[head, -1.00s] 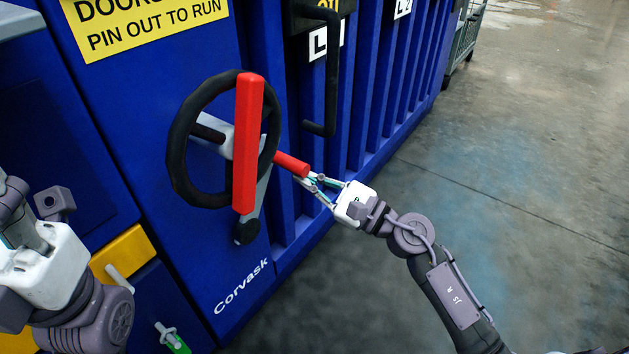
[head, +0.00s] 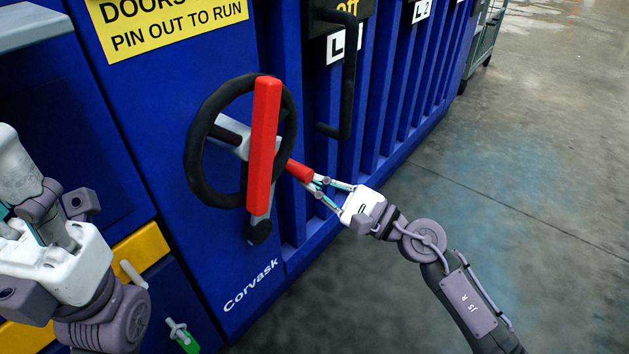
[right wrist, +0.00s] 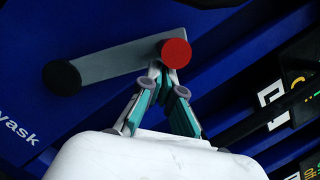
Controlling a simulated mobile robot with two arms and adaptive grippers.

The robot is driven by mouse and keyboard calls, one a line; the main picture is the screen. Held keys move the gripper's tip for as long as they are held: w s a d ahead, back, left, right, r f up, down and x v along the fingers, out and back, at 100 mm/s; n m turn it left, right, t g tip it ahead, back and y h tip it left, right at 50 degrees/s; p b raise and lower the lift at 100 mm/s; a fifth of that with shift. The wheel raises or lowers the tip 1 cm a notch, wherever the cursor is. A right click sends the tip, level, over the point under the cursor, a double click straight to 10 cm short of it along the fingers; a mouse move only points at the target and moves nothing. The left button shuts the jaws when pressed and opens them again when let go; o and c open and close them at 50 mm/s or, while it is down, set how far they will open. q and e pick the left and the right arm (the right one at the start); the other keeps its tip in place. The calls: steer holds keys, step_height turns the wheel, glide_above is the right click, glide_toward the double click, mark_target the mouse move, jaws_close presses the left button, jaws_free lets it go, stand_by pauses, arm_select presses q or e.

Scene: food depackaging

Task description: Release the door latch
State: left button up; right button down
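The door latch is a grey lever (right wrist: 120,62) with a black pivot (head: 260,232) and a red grip (head: 298,170) sticking out from it. It also shows in the right wrist view, where the grip's round red end (right wrist: 175,53) faces me. My right gripper (head: 316,186) is at the outer end of this grip. Its fingers converge there, and their tips are partly hidden behind the red end, so the hold is unclear. My left gripper (head: 40,215) is at the lower left, away from the latch; its fingertips do not show clearly.
A black handwheel (head: 192,150) and an upright red bar (head: 264,140) are close to the lever. A black bent handle (head: 348,95) is to their right on the blue machine (head: 130,110). A green-tagged pin (head: 182,338) is below. The floor (head: 540,170) at right is clear.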

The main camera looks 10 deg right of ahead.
steer(key=shift+s+a+r, duration=0.15)
steer(key=shift+s+r, duration=0.05)
steer(key=v, duration=1.2)
steer(key=shift+w+f, duration=0.15)
